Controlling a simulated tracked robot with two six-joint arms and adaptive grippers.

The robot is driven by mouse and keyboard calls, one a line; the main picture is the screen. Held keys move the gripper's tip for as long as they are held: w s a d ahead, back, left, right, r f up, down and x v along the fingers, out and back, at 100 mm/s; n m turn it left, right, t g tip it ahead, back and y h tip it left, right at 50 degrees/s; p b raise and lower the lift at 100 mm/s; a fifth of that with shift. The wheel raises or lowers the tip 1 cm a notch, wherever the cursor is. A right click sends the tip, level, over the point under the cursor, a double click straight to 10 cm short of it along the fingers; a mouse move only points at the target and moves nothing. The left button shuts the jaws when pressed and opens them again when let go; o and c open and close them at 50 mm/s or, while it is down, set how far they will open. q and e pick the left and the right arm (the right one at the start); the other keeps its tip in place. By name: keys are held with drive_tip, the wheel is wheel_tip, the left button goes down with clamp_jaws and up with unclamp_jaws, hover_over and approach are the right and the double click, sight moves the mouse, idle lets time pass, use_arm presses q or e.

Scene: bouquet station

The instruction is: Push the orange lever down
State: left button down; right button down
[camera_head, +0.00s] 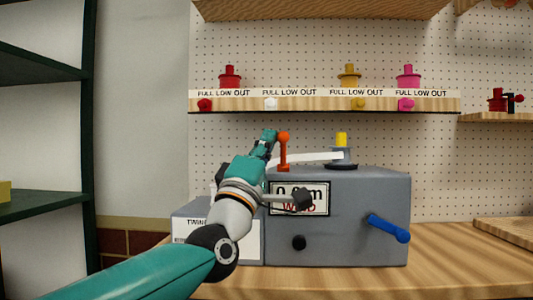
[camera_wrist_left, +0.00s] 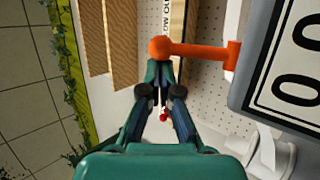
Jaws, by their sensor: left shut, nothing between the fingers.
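The orange lever (camera_head: 284,152) stands upright with its round knob at the top, at the back left of the grey machine (camera_head: 360,200). In the left wrist view the lever (camera_wrist_left: 200,50) runs from its knob to the edge of the machine. My left gripper (camera_head: 269,137) is shut and empty, just left of the knob in the head view. In the left wrist view the fingertips (camera_wrist_left: 160,68) lie right at the knob; I cannot tell whether they touch it. My right gripper is not in view.
A blue handle (camera_head: 388,228) sticks out of the machine's front. A yellow-topped spool (camera_head: 341,147) with a white band is on its top. A label shelf (camera_head: 325,104) with several coloured spools hangs behind.

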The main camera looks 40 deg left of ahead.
use_arm(q)
drive_tip(key=s+a+f+b, duration=0.2)
drive_tip(key=s+f, duration=0.3)
drive_tip(key=s, duration=0.2)
drive_tip(key=shift+s+a, duration=0.2)
drive_tip(key=shift+s, duration=0.1)
idle(0.4)
drive_tip(key=shift+f, duration=0.1)
idle(0.4)
